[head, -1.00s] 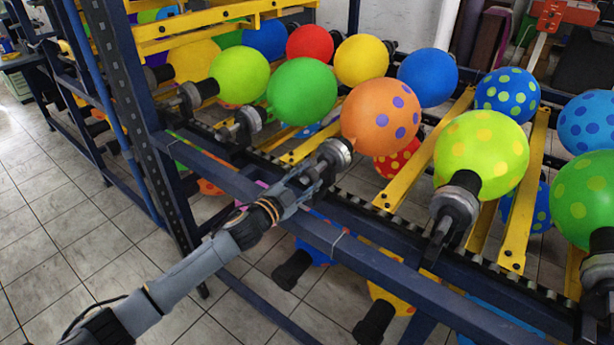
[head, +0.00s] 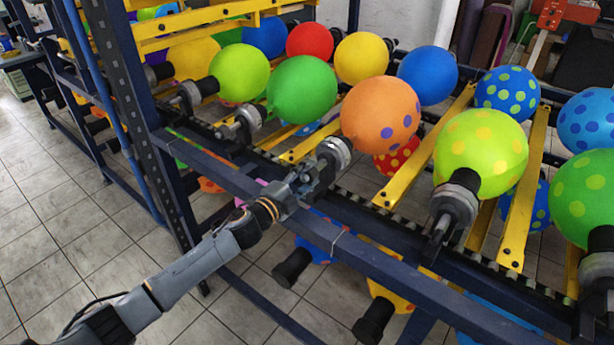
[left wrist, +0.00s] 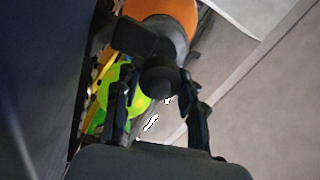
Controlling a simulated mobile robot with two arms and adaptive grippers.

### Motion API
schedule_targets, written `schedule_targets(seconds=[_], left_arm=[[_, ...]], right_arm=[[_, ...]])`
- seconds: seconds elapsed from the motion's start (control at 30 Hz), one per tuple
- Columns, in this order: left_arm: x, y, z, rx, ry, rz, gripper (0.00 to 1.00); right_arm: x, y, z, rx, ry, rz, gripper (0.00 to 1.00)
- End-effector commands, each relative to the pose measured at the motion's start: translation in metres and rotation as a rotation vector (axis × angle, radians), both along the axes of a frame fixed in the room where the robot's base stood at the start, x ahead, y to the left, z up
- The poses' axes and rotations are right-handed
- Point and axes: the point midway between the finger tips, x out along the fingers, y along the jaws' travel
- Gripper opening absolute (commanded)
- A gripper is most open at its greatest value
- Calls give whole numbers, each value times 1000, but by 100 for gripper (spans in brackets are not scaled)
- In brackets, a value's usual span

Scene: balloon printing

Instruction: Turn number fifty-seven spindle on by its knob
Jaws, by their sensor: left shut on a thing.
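The spindle (head: 336,152) carrying the orange balloon with purple dots (head: 378,108) sits on the front rail. No number is readable on it. My left gripper (head: 308,182) reaches it from the near side, at the spindle's outer end. In the left wrist view the dark round knob (left wrist: 162,76) lies between the fingers of my left gripper (left wrist: 158,92), which is shut on it. The orange balloon (left wrist: 165,10) shows beyond it there. In the head view the fingers hide most of the knob. My right gripper is in neither view.
A lime balloon with yellow dots (head: 481,153) on its spindle (head: 453,208) stands to the right, and a green balloon (head: 301,90) to the left. The blue front beam (head: 380,262) runs below my gripper. More balloons hang underneath. The tiled floor at left is clear.

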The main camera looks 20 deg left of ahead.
Motion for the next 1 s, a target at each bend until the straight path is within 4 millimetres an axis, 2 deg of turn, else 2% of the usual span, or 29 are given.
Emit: schedule_targets(seconds=[0.37, 0.4, 0.5, 0.83, 1.0], left_arm=[[0, -1, -1, 4, -1, -1, 9], [0, -1, -1, 4, -1, -1, 42], [0, -1, -1, 4, -1, -1, 62], [-1, 0, -1, 3, 0, 0, 63], [-15, 5, -2, 4, 2, 0, 63]], right_arm=[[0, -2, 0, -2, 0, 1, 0], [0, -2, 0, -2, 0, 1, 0], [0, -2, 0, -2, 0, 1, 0], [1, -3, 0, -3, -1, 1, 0], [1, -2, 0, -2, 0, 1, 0]])
